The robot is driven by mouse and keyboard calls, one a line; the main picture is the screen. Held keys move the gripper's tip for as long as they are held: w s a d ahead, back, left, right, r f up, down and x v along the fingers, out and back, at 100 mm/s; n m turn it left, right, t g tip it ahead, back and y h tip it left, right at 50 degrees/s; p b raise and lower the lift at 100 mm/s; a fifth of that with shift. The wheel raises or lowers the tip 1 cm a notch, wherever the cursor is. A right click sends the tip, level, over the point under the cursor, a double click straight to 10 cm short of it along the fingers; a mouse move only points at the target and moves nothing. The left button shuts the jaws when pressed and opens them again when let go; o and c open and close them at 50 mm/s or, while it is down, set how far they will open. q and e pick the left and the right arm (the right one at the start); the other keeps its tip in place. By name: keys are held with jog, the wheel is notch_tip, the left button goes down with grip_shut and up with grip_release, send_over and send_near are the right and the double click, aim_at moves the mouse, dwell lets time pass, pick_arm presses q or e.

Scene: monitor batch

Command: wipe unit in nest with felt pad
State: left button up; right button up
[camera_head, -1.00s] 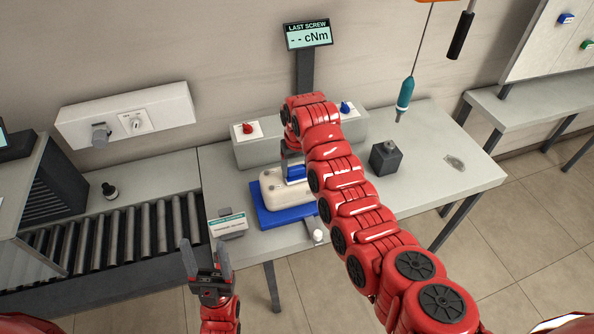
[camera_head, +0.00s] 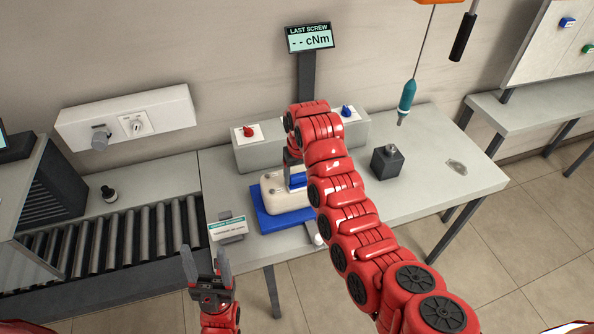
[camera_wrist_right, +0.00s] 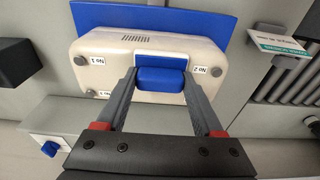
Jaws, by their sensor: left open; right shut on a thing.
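The unit, a cream-white rounded case (camera_head: 271,191), lies in the blue nest (camera_head: 267,222) on the table. In the right wrist view the unit (camera_wrist_right: 100,47) shows corner marks such as "No 1" and "No 2". My right gripper (camera_wrist_right: 161,74) is shut on the blue felt pad (camera_wrist_right: 160,80), which is over the unit's face between these marks and appears to touch it. The pad also shows in the head view (camera_head: 298,180), partly hidden by my arm, which covers the unit's right part. My left gripper (camera_head: 205,254) is open and empty, in front of the table's left part.
Behind is a grey box (camera_head: 262,153) with red and blue knobs. A dark block (camera_head: 387,163) and hanging teal driver (camera_head: 406,98) are right. A roller conveyor (camera_head: 130,233) lies left.

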jog(key=shift+s+d+f, duration=0.1)
jog(key=shift+s+d, duration=0.15)
jog(key=shift+s, duration=0.45)
jog(key=shift+w+r+p, duration=0.1)
jog(key=shift+r+p, duration=0.4)
notch_tip(320, 180, up, 6)
jog(key=p, duration=0.5)
jog(key=shift+p, duration=0.35)
